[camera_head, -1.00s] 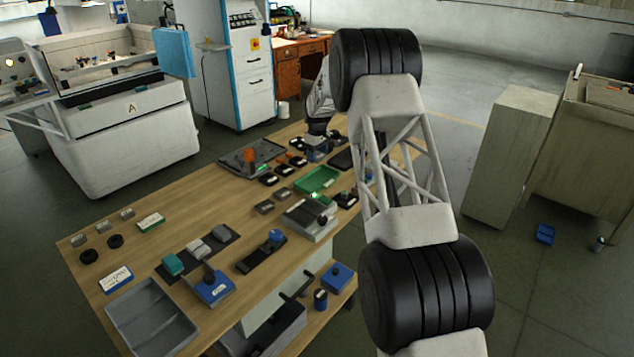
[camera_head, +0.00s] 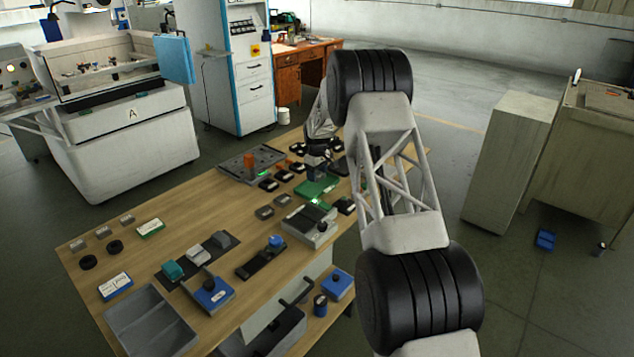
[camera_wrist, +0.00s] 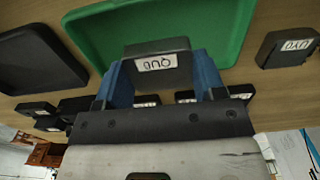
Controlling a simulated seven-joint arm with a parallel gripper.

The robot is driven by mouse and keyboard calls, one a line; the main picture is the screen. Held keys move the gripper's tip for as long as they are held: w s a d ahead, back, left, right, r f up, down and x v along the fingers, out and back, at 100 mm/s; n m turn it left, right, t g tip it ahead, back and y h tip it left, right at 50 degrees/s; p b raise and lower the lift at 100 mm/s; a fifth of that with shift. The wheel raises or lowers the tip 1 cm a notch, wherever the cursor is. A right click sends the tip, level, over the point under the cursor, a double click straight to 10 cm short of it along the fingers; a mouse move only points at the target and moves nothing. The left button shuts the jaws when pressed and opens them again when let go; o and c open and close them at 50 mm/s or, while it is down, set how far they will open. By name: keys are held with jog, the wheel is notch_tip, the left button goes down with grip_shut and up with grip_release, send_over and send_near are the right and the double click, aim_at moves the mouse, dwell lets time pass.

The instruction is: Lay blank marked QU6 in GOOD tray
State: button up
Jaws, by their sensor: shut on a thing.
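My gripper (camera_wrist: 163,78) has blue fingers and is shut on a dark grey blank (camera_wrist: 158,52). The blank's white label is upside down in the wrist view and appears to read QU6. Behind the blank in the wrist view is a green tray (camera_wrist: 232,22), with the blank overlapping its near rim. In the head view the green tray (camera_head: 316,188) lies on the wooden table, with my gripper (camera_head: 318,172) just at its far side. I cannot tell whether the blank touches the tray. No GOOD lettering is legible.
A black tray (camera_wrist: 35,60) lies left of the green one in the wrist view. Another labelled blank (camera_wrist: 287,47) lies to its right. Several dark blanks sit around the tray on the table (camera_head: 190,215). A grey fixture (camera_head: 310,225) stands in front of the tray.

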aim_at(317, 186)
jog(key=shift+f, duration=0.1)
jog(key=shift+f, duration=1.75)
jog(key=shift+f, duration=0.1)
jog(key=o, duration=1.2)
notch_tip(317, 186, up, 12)
jog(key=shift+r, duration=0.1)
